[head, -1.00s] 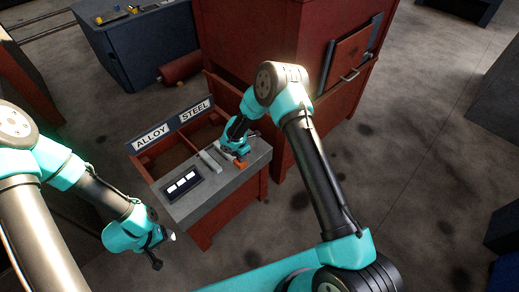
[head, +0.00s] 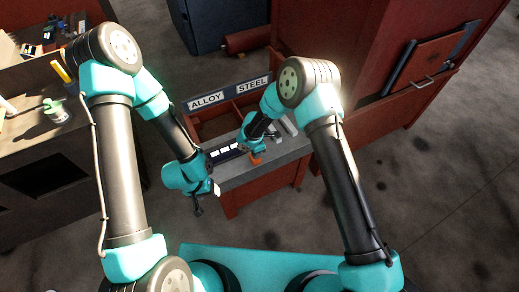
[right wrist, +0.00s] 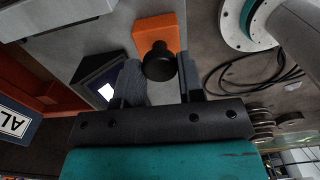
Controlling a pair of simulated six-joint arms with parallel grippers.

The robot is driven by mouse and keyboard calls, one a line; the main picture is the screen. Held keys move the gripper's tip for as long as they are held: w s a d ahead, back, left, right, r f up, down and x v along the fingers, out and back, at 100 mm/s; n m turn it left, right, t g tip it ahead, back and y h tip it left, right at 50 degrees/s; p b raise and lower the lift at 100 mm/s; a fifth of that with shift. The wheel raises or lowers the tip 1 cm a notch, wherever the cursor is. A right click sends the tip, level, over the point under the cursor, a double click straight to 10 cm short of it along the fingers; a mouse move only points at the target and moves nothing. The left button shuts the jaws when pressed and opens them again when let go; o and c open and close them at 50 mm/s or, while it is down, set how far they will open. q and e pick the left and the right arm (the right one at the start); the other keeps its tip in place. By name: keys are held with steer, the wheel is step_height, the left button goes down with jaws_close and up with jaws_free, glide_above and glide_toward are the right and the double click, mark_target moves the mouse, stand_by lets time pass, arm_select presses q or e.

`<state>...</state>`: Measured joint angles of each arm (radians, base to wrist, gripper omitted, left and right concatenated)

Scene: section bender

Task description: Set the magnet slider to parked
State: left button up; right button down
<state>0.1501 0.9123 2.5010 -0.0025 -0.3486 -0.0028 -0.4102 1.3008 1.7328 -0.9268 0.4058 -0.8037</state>
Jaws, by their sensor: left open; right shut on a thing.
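The magnet slider appears to be the orange block (head: 256,158) with a black knob, on the grey bench top (head: 293,149) just right of the small dark display (head: 224,153). The right wrist view shows the orange block (right wrist: 155,30) and its black knob (right wrist: 159,62) closely. My right gripper (right wrist: 161,82) has its fingers on either side of the knob and is shut on it. In the head view, my right gripper (head: 254,148) partly hides the bench top around the block. My left gripper (head: 207,197) is open and empty, in front of the bench's left end.
Red bins behind the bench top carry ALLOY (head: 207,100) and STEEL (head: 253,87) labels. A light grey bar (head: 289,125) lies right of the block. A large red cabinet (head: 345,60) stands at right. A workbench (head: 40,130) with tools is at left.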

steer(key=shift+s+a, duration=0.15)
steer(key=shift+a, duration=0.05)
steer(key=c, duration=1.1)
jaws_free()
steer(key=shift+a, duration=0.1)
steer(key=o, duration=0.4)
steer(key=shift+c, duration=0.2)
steer(key=shift+r, duration=0.1)
step_height(320, 180, up, 17)
steer(key=shift+r, duration=0.1)
